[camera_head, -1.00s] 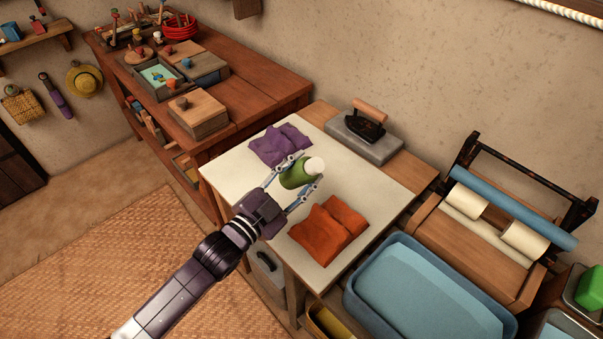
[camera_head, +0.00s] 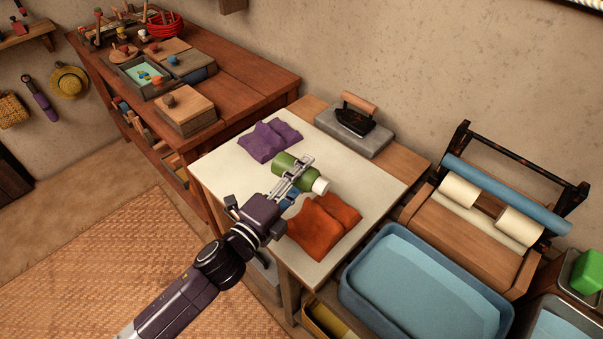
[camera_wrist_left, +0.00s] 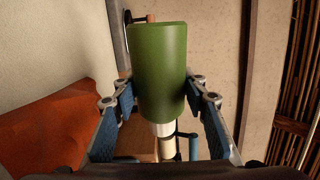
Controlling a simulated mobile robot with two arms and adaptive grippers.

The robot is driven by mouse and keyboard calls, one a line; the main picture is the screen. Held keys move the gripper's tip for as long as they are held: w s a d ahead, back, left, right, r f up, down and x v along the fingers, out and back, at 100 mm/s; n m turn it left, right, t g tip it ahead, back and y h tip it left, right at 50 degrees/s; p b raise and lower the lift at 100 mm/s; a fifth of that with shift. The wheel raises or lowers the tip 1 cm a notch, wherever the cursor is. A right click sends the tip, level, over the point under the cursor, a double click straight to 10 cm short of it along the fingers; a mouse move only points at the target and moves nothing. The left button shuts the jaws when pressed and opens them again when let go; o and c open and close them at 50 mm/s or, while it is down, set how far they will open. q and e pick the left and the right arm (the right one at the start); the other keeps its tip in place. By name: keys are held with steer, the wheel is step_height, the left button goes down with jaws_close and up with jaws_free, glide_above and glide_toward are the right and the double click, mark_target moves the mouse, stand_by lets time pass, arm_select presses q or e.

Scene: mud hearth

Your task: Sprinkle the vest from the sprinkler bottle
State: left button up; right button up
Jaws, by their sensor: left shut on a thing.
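The green sprinkler bottle (camera_head: 285,164) with a white cap (camera_head: 320,186) is held by my left gripper (camera_head: 300,174), which is shut on its body. The bottle is tipped on its side above the table, its cap pointing to the lower right, close over the far edge of an orange folded cloth (camera_head: 318,226). A purple folded cloth (camera_head: 268,140) lies farther back. Which cloth is the vest I cannot tell. In the left wrist view the bottle (camera_wrist_left: 158,70) sits between the fingers, and the orange cloth (camera_wrist_left: 45,130) is at left. My right gripper is not in view.
The pale tabletop (camera_head: 225,172) is otherwise clear. A black iron (camera_head: 358,113) stands on a grey slab behind. A blue basin (camera_head: 350,292) and a wooden roller stand (camera_head: 470,235) are at right. A brown workbench (camera_head: 245,85) stands at back left.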

arm_select(q)
step_height(320, 180, up, 4)
steer(key=shift+f, duration=2.25)
step_height(320, 180, up, 3)
steer(key=shift+r, duration=0.2)
step_height(320, 180, down, 4)
steer(key=shift+r, duration=0.55)
step_height(320, 180, up, 2)
steer(key=n+p, duration=0.5)
steer(key=n, duration=0.2)
steer(key=shift+r, duration=0.15)
steer(key=shift+n, duration=0.9)
steer(key=n+p, duration=0.1)
steer(key=r+n+p, duration=0.1)
steer(key=n+p, duration=0.2)
steer(key=n, duration=0.1)
steer(key=shift+r, duration=0.35)
steer(key=n+p, duration=0.1)
steer(key=n, duration=0.2)
steer(key=shift+r, duration=0.1)
step_height(320, 180, up, 2)
steer(key=shift+n+p, duration=1.1)
steer(key=shift+p, duration=0.15)
